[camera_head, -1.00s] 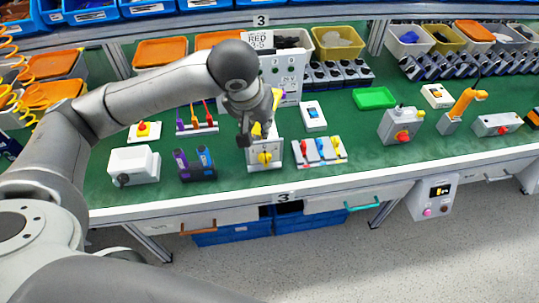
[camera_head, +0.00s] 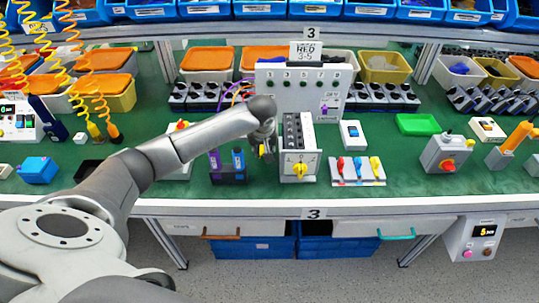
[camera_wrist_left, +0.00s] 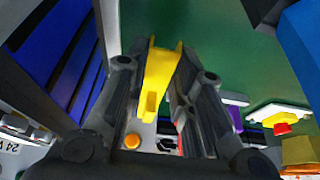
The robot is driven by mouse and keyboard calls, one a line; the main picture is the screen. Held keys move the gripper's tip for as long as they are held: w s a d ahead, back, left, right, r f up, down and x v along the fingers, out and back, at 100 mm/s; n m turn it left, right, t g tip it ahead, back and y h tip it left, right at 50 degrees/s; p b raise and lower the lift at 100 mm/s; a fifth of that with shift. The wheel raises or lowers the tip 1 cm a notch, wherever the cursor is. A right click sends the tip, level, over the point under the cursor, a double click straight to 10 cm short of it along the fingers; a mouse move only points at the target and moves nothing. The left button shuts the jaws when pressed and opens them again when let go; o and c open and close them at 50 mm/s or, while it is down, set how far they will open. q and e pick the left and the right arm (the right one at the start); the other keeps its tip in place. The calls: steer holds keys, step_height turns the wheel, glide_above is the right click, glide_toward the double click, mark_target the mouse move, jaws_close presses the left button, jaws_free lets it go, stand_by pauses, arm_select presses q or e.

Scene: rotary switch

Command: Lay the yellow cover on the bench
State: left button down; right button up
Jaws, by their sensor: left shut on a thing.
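The yellow cover (camera_wrist_left: 160,75) is between the fingers of my left gripper (camera_wrist_left: 160,98) in the left wrist view, with the green bench surface beyond it. In the head view, my left gripper (camera_head: 264,148) is shut on the cover, and only a small bit of yellow shows. It is just left of the rotary switch box (camera_head: 313,164), above the bench (camera_head: 390,160). The box has a yellow knob on its white front, and grey parts show along its uncovered top. I cannot tell whether the cover touches the bench. My right gripper is out of view.
A purple-handled switch unit (camera_head: 229,176) stands close to my left gripper. A switch with red, blue and yellow levers (camera_head: 357,172) stands right of the box. A grey box with a red knob (camera_head: 446,154) is farther right.

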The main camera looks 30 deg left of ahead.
mark_target(264, 164)
arm_select(q)
step_height(264, 164, down, 3)
steer(key=shift+s+f, duration=0.1)
steer(key=shift+f, duration=0.4)
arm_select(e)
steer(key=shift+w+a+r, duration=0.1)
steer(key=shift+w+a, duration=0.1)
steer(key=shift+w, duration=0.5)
arm_select(q)
steer(key=c, duration=1.2)
jaws_free()
steer(key=shift+f, duration=0.15)
steer(key=shift+c, duration=0.2)
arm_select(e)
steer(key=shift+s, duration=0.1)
